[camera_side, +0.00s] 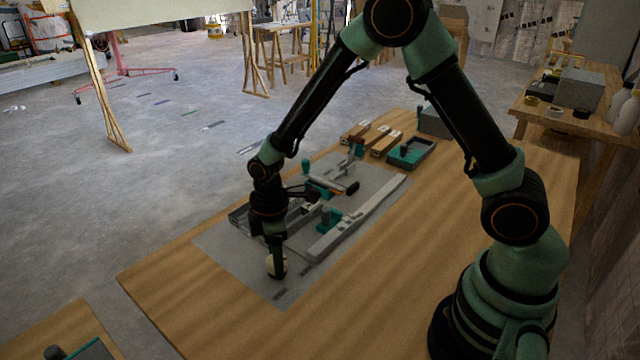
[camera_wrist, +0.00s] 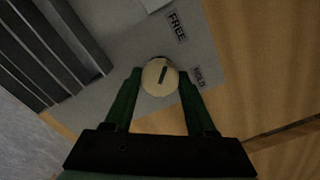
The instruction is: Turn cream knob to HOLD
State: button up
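The cream knob (camera_wrist: 160,77) is round with a dark pointer line on its top. In the wrist view it sits between the two green fingers of my gripper (camera_wrist: 158,82), and the line slants up and to the right. A FREE label (camera_wrist: 177,26) lies above the knob, and a HOLD label (camera_wrist: 199,77) lies to its right. In the side view the knob (camera_side: 276,266) stands at the near end of the grey panel (camera_side: 226,248), with my gripper (camera_side: 276,258) right over it. The fingers are close on both sides; I cannot tell whether they touch it.
Teal clamps (camera_side: 327,220) and a long pale rail (camera_side: 358,217) lie on the panel behind the knob. Wooden blocks and a teal tray (camera_side: 411,153) stand at the table's far end. The wooden table (camera_side: 400,250) is clear to the right of the panel.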

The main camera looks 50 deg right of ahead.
grip_shut()
jog(key=m, duration=0.4)
jog(key=shift+m, duration=0.3)
jog(key=m, duration=0.4)
jog(key=shift+m, duration=0.3)
jog(key=m, duration=0.4)
jog(key=shift+r+m, duration=0.1)
jog(key=shift+m, duration=2.3)
jog(key=o, duration=0.7)
grip_release()
